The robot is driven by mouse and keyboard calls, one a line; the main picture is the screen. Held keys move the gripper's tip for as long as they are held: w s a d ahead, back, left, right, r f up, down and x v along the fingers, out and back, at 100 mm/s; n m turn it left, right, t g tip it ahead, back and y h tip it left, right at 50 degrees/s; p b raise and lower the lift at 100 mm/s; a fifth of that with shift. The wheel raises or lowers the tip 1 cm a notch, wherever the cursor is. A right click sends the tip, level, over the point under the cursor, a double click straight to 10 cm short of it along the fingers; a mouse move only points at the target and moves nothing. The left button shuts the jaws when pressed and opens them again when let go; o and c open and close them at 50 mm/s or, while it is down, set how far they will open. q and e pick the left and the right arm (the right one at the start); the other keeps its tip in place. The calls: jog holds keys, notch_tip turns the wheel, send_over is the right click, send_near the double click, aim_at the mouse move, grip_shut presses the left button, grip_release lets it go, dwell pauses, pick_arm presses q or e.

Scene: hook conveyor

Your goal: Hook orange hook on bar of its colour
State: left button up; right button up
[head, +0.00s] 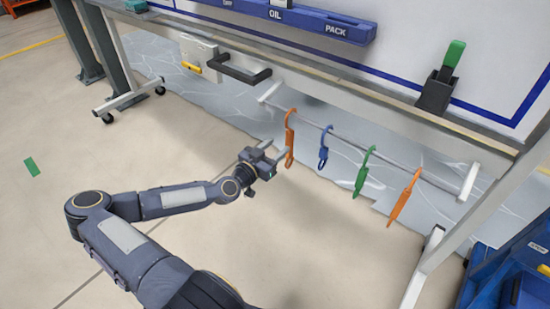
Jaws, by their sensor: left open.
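Several hooks hang in a row from a thin grey rail (341,137) under the workbench. An orange hook (290,138) is at the left end, then a blue hook (323,147) and a green hook (363,173). A second, longer orange hook (403,200) hangs tilted at the right end. My left gripper (282,154) is open, with its fingertips right beside the lower part of the left orange hook. I cannot tell whether they touch it. My right gripper is not in view. No separate coloured bar can be made out.
White brackets hold the rail's ends. A black handle (238,70) sticks out from the bench at upper left. A bench leg (476,232) and blue bins (510,275) stand at right.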

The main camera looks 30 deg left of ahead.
aim_at(288, 138)
pick_arm(q)
jog(key=w, duration=0.5)
jog(key=w+b, duration=0.1)
jog(key=w, duration=0.1)
jog(key=shift+w+d, duration=0.2)
jog(key=shift+d, duration=0.15)
jog(key=shift+c, duration=0.3)
grip_shut()
